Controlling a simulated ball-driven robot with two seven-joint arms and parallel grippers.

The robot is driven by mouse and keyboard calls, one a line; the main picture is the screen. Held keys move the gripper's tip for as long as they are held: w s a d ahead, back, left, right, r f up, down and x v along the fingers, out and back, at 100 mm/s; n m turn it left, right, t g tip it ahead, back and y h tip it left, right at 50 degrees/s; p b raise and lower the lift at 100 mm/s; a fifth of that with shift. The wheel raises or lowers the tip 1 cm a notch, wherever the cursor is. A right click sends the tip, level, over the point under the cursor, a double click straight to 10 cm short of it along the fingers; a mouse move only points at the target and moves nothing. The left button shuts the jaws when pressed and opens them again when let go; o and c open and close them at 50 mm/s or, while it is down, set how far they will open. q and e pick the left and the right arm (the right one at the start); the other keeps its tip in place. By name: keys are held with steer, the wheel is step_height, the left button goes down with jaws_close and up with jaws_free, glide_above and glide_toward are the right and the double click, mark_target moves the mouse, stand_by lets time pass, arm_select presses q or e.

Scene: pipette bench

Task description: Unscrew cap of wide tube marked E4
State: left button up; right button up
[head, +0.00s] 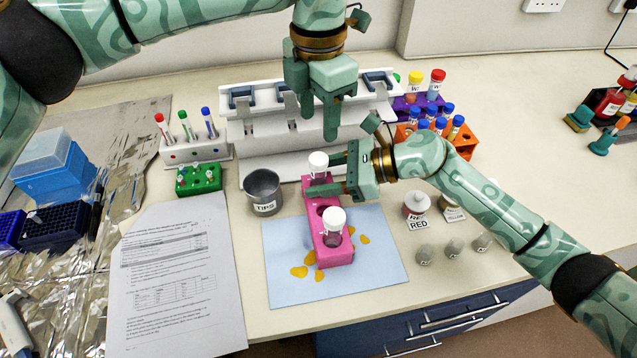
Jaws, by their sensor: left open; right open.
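A pink rack (325,255) stands on a light blue mat (375,285) and holds two wide tubes with white caps. The far tube (318,179) has its white cap (318,160) on. The near tube (333,238) also has its white cap (334,215) on. I cannot read a mark E4 on either tube. My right gripper (324,176) is open, with its fingers pointing left at the far tube, one to the tube's far side and one to its near side. My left gripper (320,128) is open and empty, pointing down above and behind the far tube.
A white pipette stand (265,140) is behind the rack. An orange rack (463,142) of blue-capped tubes and small bottles (417,205) are to the right. Yellow spots (300,271) mark the mat.

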steer(key=shift+a+f, duration=0.1)
steer(key=shift+a, duration=0.15)
